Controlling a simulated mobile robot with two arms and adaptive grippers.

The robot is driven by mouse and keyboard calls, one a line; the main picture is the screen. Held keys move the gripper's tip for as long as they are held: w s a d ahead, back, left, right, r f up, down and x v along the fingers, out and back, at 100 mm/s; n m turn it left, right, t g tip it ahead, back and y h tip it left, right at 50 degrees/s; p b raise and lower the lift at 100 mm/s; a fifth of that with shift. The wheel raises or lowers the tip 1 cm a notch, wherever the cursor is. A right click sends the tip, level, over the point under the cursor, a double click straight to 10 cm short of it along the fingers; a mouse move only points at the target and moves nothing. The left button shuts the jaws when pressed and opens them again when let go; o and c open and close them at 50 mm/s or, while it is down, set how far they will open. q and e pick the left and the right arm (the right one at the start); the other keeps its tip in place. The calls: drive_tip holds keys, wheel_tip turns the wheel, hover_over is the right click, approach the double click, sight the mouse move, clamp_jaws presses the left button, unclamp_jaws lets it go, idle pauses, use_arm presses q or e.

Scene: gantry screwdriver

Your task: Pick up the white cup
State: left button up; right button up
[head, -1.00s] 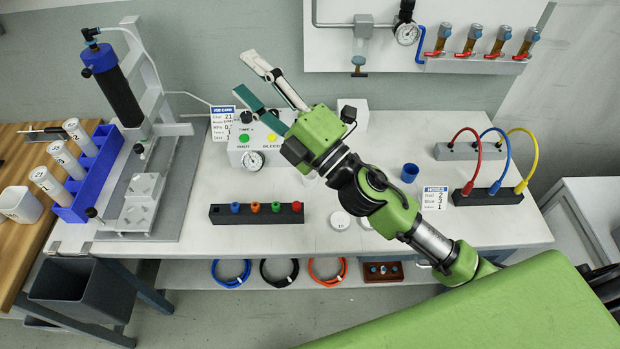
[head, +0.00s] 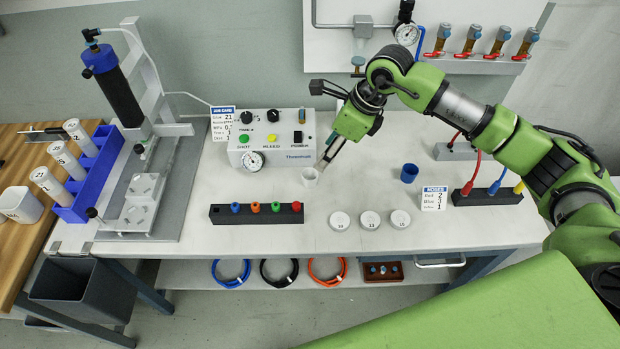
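The white cup (head: 309,178) stands upright on the white bench, in front of the control box. My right gripper (head: 325,163) comes in from the right and points down, with its fingertips at the right side of the cup's rim. I see the fingers nearly edge-on, so I cannot tell how far apart they are or whether they touch the cup. My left gripper is not in view.
A blue cup (head: 409,173) stands to the right. Several white round lids (head: 370,220) lie in front. A dark block with coloured caps (head: 256,214) sits front left. The control box (head: 272,141) is just behind the white cup.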

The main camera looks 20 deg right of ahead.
approach(310, 175)
drive_tip(key=shift+s+a+f+p, duration=0.2)
drive_tip(key=shift+a+f+p, duration=0.05)
drive_tip(key=shift+a+f, duration=0.35)
drive_tip(key=shift+s+a+f+p, duration=0.15)
drive_tip(key=shift+a+f+p, duration=0.05)
drive_tip(key=shift+a+f, duration=0.4)
drive_tip(key=p+x, duration=0.1)
drive_tip(key=x, duration=0.2)
drive_tip(key=shift+w+f, duration=0.2)
drive_tip(key=shift+f, duration=0.2)
drive_tip(key=shift+w+a+f, duration=0.1)
drive_tip(key=shift+w+f, duration=0.1)
drive_tip(key=shift+f, duration=0.4)
drive_tip(key=c, duration=0.9)
